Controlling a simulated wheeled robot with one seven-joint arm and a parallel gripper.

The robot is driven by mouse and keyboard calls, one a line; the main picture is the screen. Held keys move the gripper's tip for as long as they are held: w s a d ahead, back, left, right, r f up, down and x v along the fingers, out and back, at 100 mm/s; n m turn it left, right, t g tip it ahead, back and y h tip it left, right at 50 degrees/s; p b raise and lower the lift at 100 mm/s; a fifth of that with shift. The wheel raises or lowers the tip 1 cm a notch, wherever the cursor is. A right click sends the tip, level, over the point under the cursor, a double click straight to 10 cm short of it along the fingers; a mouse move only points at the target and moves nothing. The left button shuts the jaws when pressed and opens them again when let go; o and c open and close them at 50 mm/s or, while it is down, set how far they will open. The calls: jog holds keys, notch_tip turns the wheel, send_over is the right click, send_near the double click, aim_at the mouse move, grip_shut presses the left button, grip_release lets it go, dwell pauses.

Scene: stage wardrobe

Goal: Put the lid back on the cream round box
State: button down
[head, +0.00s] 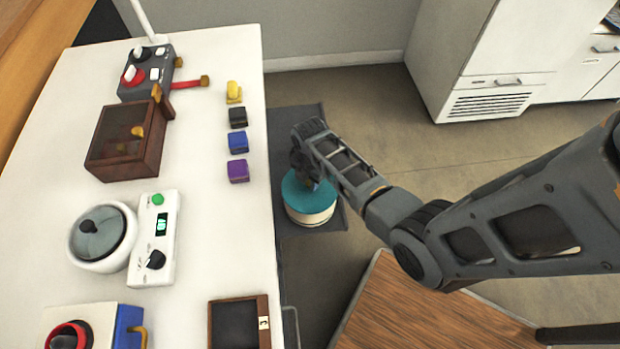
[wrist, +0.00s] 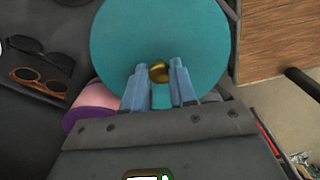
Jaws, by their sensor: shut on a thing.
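The teal round lid (head: 297,196) shows in the head view directly over the cream round box (head: 312,216), level and roughly lined up with it. I cannot tell whether the lid rests fully on the rim. My gripper (head: 309,182) is above the lid, pointing down. In the wrist view the lid (wrist: 125,40) fills the upper middle and hides the cream box. Its gold knob (wrist: 158,70) sits between the fingertips of my gripper (wrist: 157,80), which is shut on it.
In the wrist view, a purple and pink round thing (wrist: 92,105) is partly hidden beside the lid, and sunglasses (wrist: 40,60) lie at the left. The white table (head: 215,285), with several devices and colored blocks, stands left of the box. A wooden surface (head: 420,315) is at the lower right.

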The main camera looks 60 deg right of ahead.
jog(key=c, duration=0.8)
grip_release()
jog(key=shift+o, duration=0.3)
jog(key=o, duration=0.4)
jog(key=shift+r+p, duration=3.15)
jog(key=shift+r, duration=0.35)
